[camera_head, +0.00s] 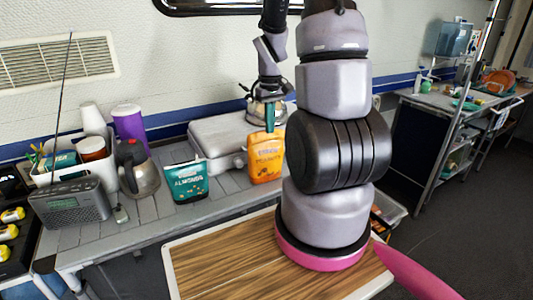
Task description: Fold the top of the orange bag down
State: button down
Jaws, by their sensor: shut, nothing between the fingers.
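The orange bag (265,158) stands upright on the grey slatted counter, in front of a grey case. Its front carries dark lettering. My gripper (270,118) is above it, pointing down, with its narrow greenish fingers shut at or just behind the bag's top edge. I cannot tell whether the fingers touch the bag. My own arm rises just to the right of the bag and hides the counter there.
A teal almonds bag (187,182) stands left of the orange bag. A coffee pot (138,170), purple cup (130,123) and radio (70,205) stand further left. A wooden tabletop (215,268) is in front.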

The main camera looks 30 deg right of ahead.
notch_tip(320, 180, up, 8)
jog(key=s, duration=0.2)
dwell(0.7)
dwell(0.3)
jog(key=s+a+r+m+t, duration=0.1)
jog(key=s+a+r+t, duration=0.1)
jog(key=r, duration=0.4)
jog(key=s+a+r+m+t+y, duration=0.1)
jog(key=s+a+r+m+t, duration=0.1)
jog(key=s+a+r, duration=0.3)
jog(key=s+a+r+m+t+y, duration=0.1)
jog(key=s+a+r+t, duration=0.2)
jog(key=a+r, duration=0.3)
jog(key=shift+s+r+m, duration=0.3)
jog(key=shift+s+r, duration=0.15)
jog(key=shift+r, duration=0.5)
jog(key=shift+d, duration=0.1)
